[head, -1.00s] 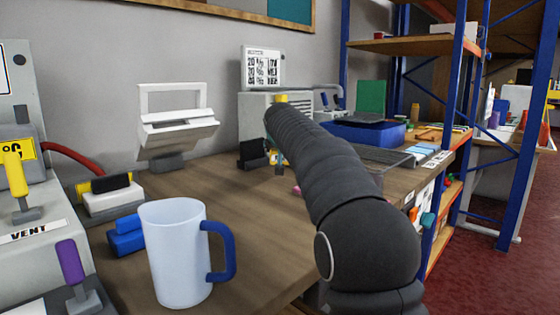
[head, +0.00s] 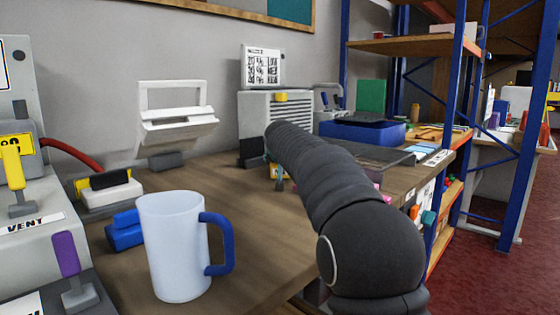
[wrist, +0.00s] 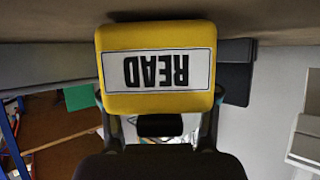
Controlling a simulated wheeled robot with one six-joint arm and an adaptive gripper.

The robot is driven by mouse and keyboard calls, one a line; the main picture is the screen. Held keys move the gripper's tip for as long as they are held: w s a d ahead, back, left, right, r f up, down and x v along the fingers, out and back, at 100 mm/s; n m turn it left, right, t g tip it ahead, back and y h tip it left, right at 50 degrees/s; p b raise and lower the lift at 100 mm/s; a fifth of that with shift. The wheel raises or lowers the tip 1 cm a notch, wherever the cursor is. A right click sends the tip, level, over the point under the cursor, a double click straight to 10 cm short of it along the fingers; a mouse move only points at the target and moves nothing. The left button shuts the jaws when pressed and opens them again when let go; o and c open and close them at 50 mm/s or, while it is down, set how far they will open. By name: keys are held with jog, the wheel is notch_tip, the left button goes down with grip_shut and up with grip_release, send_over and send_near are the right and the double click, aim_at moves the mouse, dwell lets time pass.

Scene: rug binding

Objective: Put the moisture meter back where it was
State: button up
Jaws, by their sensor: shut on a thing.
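The moisture meter appears to be the yellow block with an upside-down READ label (wrist: 157,96) that fills the upper middle of the wrist view. My gripper (wrist: 160,128) is shut on it, with a finger at each side. In the head view a small yellow patch of the meter (head: 274,171) shows low beside the end of my arm, near the table top. My dark arm hides most of the gripper and meter there. I cannot tell whether the meter touches the table.
A black block (head: 250,153) stands left of the gripper, before a grey vented unit (head: 270,115). A blue bin (head: 362,132) is behind the arm. A white mug (head: 175,250) stands at front left. The wooden table (head: 235,205) is bare between mug and arm.

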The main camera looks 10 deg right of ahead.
jog(key=o, duration=1.4)
jog(key=shift+f, duration=0.1)
jog(key=shift+o, duration=0.2)
jog(key=shift+r+p, duration=0.65)
jog(key=b+v, duration=0.1)
jog(key=v, duration=1.1)
jog(key=shift+b, duration=0.3)
